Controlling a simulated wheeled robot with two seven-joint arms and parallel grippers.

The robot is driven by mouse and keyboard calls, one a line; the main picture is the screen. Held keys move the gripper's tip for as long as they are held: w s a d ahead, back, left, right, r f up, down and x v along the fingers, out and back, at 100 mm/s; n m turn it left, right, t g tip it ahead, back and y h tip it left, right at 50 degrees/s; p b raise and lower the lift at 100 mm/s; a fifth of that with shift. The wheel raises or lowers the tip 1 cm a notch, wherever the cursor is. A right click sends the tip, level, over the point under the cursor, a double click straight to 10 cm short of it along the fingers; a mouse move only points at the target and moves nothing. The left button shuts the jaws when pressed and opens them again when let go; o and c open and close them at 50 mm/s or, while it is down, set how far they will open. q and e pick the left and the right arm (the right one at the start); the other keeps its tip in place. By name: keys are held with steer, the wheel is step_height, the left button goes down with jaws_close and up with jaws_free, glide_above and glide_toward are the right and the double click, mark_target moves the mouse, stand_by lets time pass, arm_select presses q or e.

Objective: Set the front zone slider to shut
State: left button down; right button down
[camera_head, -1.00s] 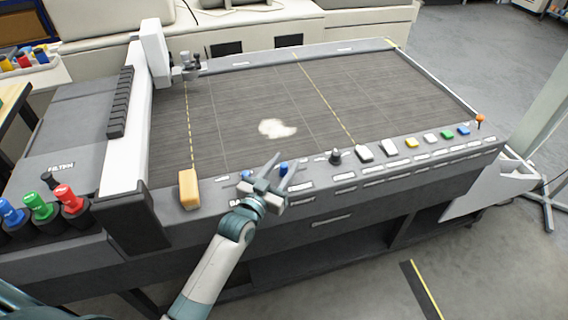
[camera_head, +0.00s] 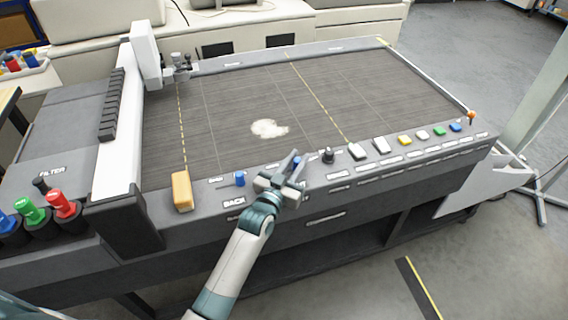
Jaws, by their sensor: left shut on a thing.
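Two small blue slider knobs stand on the front ledge of the cutting table. The left blue knob (camera_head: 240,179) stands free above a label reading BACK (camera_head: 234,202). The right blue knob (camera_head: 297,163) is partly hidden by my left gripper (camera_head: 290,172), whose fingers are shut on it. The gripper also hides the label below this knob, so I cannot read it. My left arm reaches in from the bottom of the view. My right gripper is not in view.
A yellow block (camera_head: 182,191) stands left of the sliders. A black knob (camera_head: 328,156) is close on the gripper's right, followed by white, yellow, green and blue buttons and an orange knob (camera_head: 471,117). The white gantry (camera_head: 122,140) crosses the table's left side.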

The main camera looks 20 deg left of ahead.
arm_select(q)
steer(key=shift+r, duration=0.1)
steer(key=c, duration=1.9)
jaws_free()
steer(key=shift+d, duration=0.1)
steer(key=o, duration=0.3)
steer(key=shift+w+d, duration=0.1)
steer(key=shift+o, duration=0.2)
steer(key=shift+d, duration=0.1)
steer(key=shift+s+a, duration=0.25)
steer(key=shift+s, duration=0.2)
steer(key=s+a+b, duration=0.3)
steer(key=s+b, duration=0.1)
steer(key=s, duration=1.2)
